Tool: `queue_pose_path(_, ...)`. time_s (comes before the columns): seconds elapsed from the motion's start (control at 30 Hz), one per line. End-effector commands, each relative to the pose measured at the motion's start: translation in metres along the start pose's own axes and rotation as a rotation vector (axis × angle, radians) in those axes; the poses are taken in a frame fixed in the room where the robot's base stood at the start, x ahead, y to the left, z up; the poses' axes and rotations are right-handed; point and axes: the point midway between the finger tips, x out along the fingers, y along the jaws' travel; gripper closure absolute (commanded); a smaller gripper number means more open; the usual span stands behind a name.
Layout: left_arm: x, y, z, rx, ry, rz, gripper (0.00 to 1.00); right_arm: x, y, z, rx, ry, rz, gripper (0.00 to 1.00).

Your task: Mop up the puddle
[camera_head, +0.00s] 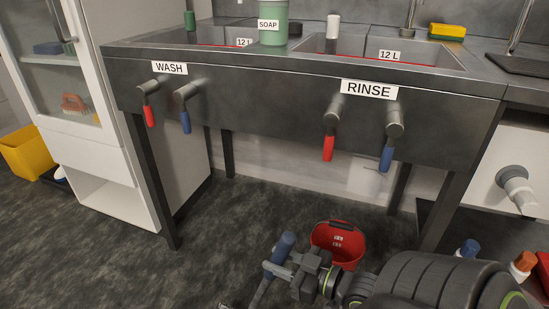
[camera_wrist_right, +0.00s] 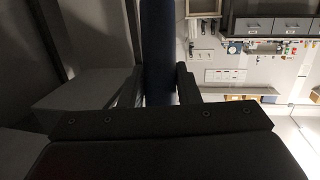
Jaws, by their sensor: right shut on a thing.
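My right gripper (camera_head: 292,266) is low in the head view, in front of the sink bench. It is shut on a blue handle (camera_head: 284,244), tilted, with a dark lower part running down to the bottom edge. In the right wrist view the blue handle (camera_wrist_right: 158,45) stands between the two fingers. What is at the handle's lower end is out of view. No puddle can be made out on the dark floor. My left gripper is not in view.
The steel sink bench (camera_head: 290,84) has WASH and RINSE labels and red and blue tap levers. Its legs (camera_head: 158,190) stand on the floor. A white cabinet (camera_head: 85,150) and a yellow bin (camera_head: 27,150) are at left. Bottles (camera_head: 468,249) stand at right. Floor at left front is clear.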

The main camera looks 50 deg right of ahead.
Motion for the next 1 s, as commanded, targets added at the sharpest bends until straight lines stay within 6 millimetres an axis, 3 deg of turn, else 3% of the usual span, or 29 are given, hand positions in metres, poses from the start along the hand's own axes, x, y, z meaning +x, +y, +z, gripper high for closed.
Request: queue_pose_path(1.0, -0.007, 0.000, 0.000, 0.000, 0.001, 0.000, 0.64, 0.046, -0.009, -0.009, -0.001, 0.014, -0.002, 1.00)
